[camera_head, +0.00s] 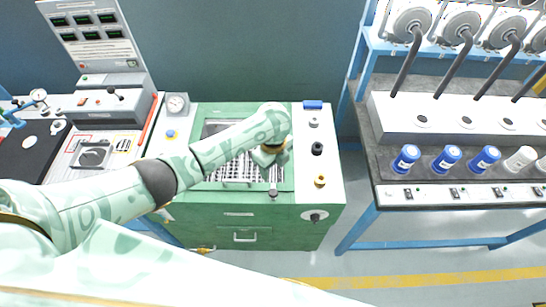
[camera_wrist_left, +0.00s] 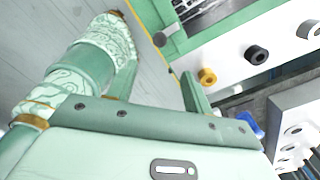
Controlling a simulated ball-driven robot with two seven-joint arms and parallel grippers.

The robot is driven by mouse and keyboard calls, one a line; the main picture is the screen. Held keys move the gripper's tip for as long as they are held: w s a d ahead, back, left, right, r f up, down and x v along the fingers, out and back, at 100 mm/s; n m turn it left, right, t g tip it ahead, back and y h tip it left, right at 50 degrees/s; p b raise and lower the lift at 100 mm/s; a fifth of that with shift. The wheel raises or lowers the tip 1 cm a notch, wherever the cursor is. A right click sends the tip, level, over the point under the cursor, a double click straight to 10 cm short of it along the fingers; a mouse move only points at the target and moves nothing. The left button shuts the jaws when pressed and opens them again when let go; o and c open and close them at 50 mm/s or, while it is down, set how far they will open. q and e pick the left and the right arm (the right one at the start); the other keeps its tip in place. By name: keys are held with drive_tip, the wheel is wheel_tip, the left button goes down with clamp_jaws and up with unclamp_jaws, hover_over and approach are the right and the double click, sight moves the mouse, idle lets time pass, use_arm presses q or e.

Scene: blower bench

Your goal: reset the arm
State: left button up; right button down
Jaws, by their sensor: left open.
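My left arm reaches in from the left in the head view, over the green bench. My left gripper (camera_head: 272,172) is above the grated tray (camera_head: 232,172) in the bench top. In the left wrist view the left gripper (camera_wrist_left: 158,85) has its two green fingers apart, with nothing between them but floor. A patterned arm link of mine fills the left of that view. The arm hides part of the tray and the bench's left side. I do not see my right gripper in either view.
The green bench (camera_head: 243,215) has knobs and a blue block (camera_head: 313,104) on its right strip. A control console (camera_head: 100,110) stands left. A blue-framed table (camera_head: 455,195) with blue-and-white cylinders stands right. Grey floor lies between them.

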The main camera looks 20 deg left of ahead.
use_arm(q)
drive_tip(key=shift+r, duration=0.8)
